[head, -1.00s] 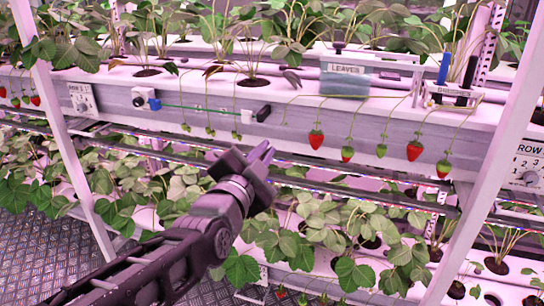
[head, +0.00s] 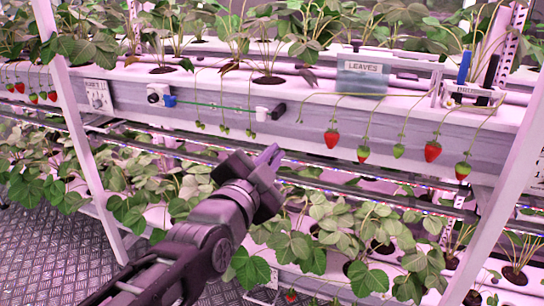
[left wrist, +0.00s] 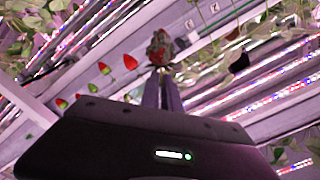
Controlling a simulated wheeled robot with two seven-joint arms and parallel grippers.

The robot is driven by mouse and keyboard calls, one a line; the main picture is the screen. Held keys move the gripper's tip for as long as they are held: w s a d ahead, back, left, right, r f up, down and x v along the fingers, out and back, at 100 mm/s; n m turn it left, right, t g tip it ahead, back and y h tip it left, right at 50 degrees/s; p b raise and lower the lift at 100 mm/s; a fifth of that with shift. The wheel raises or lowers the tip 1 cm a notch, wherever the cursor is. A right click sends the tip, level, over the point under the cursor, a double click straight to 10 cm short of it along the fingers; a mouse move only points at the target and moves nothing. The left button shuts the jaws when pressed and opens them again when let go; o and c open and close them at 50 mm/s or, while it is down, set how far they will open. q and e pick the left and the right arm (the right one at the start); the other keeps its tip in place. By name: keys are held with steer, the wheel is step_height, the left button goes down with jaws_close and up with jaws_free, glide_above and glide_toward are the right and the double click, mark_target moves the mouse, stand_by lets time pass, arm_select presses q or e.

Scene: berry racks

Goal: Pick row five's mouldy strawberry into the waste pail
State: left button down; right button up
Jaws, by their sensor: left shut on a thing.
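My left gripper (head: 268,157) is in front of the upper rack's front face, below a black-ended holder. In the left wrist view its two fingers (left wrist: 162,94) are closed together on a mottled red and grey-green strawberry (left wrist: 159,48), which looks mouldy. The head view does not show this berry clearly; the gripper likely hides it. Hanging red strawberries (head: 332,138) are to the right of the gripper, on stems over the rack edge, and none of them touches it. My right gripper and the waste pail are not in view.
A blue LEAVES box (head: 362,78) and a pen holder (head: 470,90) stand on the upper shelf. A green line (head: 210,105) runs along the rack front. Leafy plants (head: 310,235) fill the lower shelf. White slanted posts (head: 490,205) stand at right and left.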

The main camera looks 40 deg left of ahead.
arm_select(q)
steer(key=shift+s, duration=0.1)
steer(key=shift+s+d+f+b, duration=0.1)
steer(key=shift+s+f+b, duration=0.1)
steer(key=shift+s+b, duration=0.75)
steer(key=shift+s+d+f+b, duration=0.15)
steer(key=shift+s+b, duration=0.4)
steer(key=shift+s, duration=0.65)
steer(key=shift+a, duration=0.1)
steer(key=w+p, duration=0.2)
steer(key=w, duration=0.1)
steer(key=w+p, duration=0.1)
steer(key=shift+w+a+r, duration=0.2)
steer(key=shift+w+r, duration=0.05)
steer(key=shift+r, duration=0.15)
